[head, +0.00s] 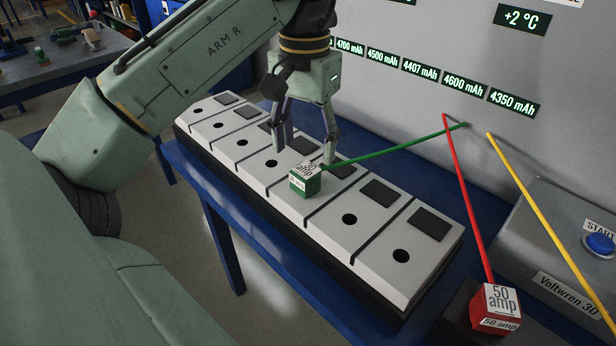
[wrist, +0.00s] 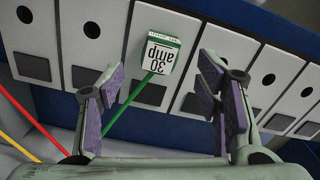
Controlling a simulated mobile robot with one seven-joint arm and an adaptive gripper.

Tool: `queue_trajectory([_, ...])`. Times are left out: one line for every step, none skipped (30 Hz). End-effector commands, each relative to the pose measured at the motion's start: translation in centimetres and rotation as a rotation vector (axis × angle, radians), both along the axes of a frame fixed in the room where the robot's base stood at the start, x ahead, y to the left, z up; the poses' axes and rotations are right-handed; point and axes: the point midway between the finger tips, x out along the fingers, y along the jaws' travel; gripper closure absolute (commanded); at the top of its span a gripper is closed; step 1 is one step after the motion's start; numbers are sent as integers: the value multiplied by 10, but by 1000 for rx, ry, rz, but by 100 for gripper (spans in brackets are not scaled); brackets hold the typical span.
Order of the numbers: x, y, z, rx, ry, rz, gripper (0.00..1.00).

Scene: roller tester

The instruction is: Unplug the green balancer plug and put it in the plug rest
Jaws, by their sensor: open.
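The green balancer plug (head: 305,181), a small block with a white top marked 30 amp, sits on one unit of the white row, where that unit's socket would be. A green cord (head: 395,150) runs from it to the grey wall. My gripper (head: 306,150) is open above and just behind the plug. In the wrist view the plug (wrist: 161,50) lies ahead of the open fingertips (wrist: 158,84), roughly centred between them and not gripped. I cannot identify the plug rest for certain.
The row of units (head: 375,245) with round sockets and dark panels stands on a blue bench. A red 50 amp plug (head: 496,308) is at lower right by a dark block. Red and yellow cords (head: 540,215) cross the right side, near a grey box with a blue button (head: 599,243).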

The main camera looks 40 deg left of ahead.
Motion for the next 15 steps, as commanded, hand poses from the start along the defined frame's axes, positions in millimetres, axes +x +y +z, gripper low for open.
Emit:
queue_trajectory([0, -1, -7, -1, -1, -3, 41])
queue_trajectory([0, 0, -9, -1, -2, -2, 41])
queue_trajectory([1, 0, -12, 0, -2, -2, 41])
queue_trajectory([1, -1, -13, 1, -3, -2, 41])
queue_trajectory([1, -1, -15, 1, -3, -2, 41])
queue_trajectory([1, -1, -17, 1, -3, -2, 41])
queue_trajectory([1, -1, -20, 1, -3, -2, 41])
queue_trajectory([1, 0, -24, 1, -3, -2, 41])
queue_trajectory([1, 0, -30, 0, -2, -2, 41])
queue_trajectory([1, 0, -34, 3, 0, -1, 41])
queue_trajectory([1, 1, -39, 3, 0, 0, 41])
queue_trajectory([1, 1, -45, 3, 0, -1, 41])
queue_trajectory([1, 0, -50, 2, -2, -2, 41])
queue_trajectory([2, 1, -54, 3, -3, -2, 41])
queue_trajectory([2, 0, -58, 3, -3, -2, 41])
